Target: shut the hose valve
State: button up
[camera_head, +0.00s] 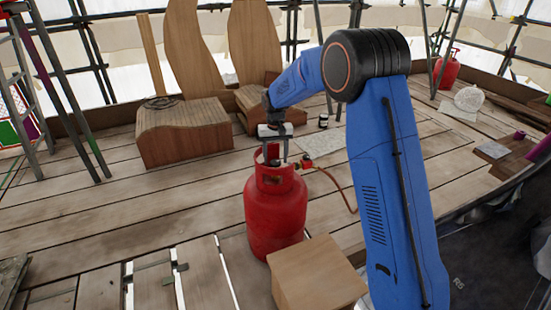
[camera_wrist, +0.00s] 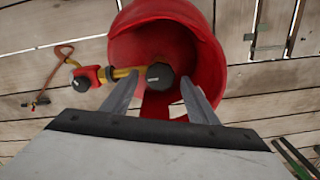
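A red gas cylinder (camera_head: 275,212) stands upright on the plank floor. Its open red collar (camera_wrist: 215,60) surrounds a dark round knob (camera_wrist: 160,76) on a brass pipe (camera_wrist: 124,73). The pipe runs left to a red fitting with a dark cap (camera_wrist: 82,83), outside the collar, where the orange hose (camera_wrist: 58,57) begins. In the head view the red fitting (camera_head: 306,161) sits right of the collar. My gripper (camera_head: 276,160) points down over the collar. In the wrist view my gripper (camera_wrist: 160,78) is open, its fingertips either side of the dark knob; I cannot tell whether they touch it.
A wooden box (camera_head: 316,276) stands in front of the cylinder. Wooden seat-like pieces (camera_head: 184,132) stand behind, with a small dark jar (camera_head: 323,121) nearby. Another red cylinder (camera_head: 447,72) is at the far right. Gaps show between planks at front left. Scaffold poles surround the platform.

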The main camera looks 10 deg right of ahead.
aim_at(276, 161)
dwell(0.3)
notch_tip(276, 161, up, 17)
jog(key=shift+r, duration=0.15)
dwell(0.5)
